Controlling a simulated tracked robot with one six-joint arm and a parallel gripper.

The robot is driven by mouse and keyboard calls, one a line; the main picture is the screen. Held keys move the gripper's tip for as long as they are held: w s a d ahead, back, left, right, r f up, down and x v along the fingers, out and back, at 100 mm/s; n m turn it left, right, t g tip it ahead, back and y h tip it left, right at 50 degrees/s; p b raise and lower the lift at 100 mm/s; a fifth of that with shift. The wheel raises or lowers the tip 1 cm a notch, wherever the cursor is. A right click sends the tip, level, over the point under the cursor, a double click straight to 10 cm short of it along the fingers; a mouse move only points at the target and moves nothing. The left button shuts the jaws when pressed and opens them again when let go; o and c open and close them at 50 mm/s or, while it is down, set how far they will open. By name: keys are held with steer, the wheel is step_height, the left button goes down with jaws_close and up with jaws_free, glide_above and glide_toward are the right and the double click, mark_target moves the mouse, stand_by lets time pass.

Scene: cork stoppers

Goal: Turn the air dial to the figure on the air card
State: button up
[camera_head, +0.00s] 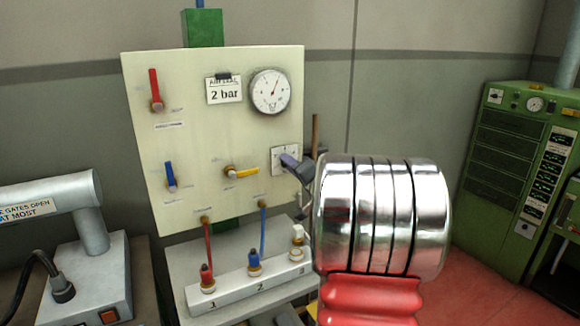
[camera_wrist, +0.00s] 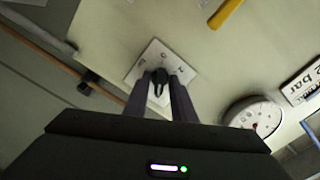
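The air dial is a dark knob (camera_wrist: 159,77) on a small white square plate (camera_head: 279,168) at the lower right of the cream panel. The plate also shows in the wrist view (camera_wrist: 150,55), where its marks are too small to read. My gripper (camera_wrist: 160,84) is at the dial, with one grey finger on each side of the knob. I cannot tell whether the fingers press on it. In the head view my gripper (camera_head: 293,164) hides much of the knob, so its setting is unclear. The air card (camera_head: 224,94) reads "2 bar".
A round gauge (camera_head: 270,92) with a red needle is above the dial. A yellow lever (camera_head: 243,172), a red lever (camera_head: 155,90) and a blue lever (camera_head: 170,176) are on the panel. Below stands a numbered white block (camera_head: 232,289) with hoses. A green cabinet (camera_head: 500,190) is at right.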

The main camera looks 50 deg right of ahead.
steer(key=shift+c, duration=1.1)
steer(key=shift+n, duration=0.5)
steer(key=n, duration=2.3)
steer(key=shift+f, duration=0.1)
steer(key=shift+a, duration=0.1)
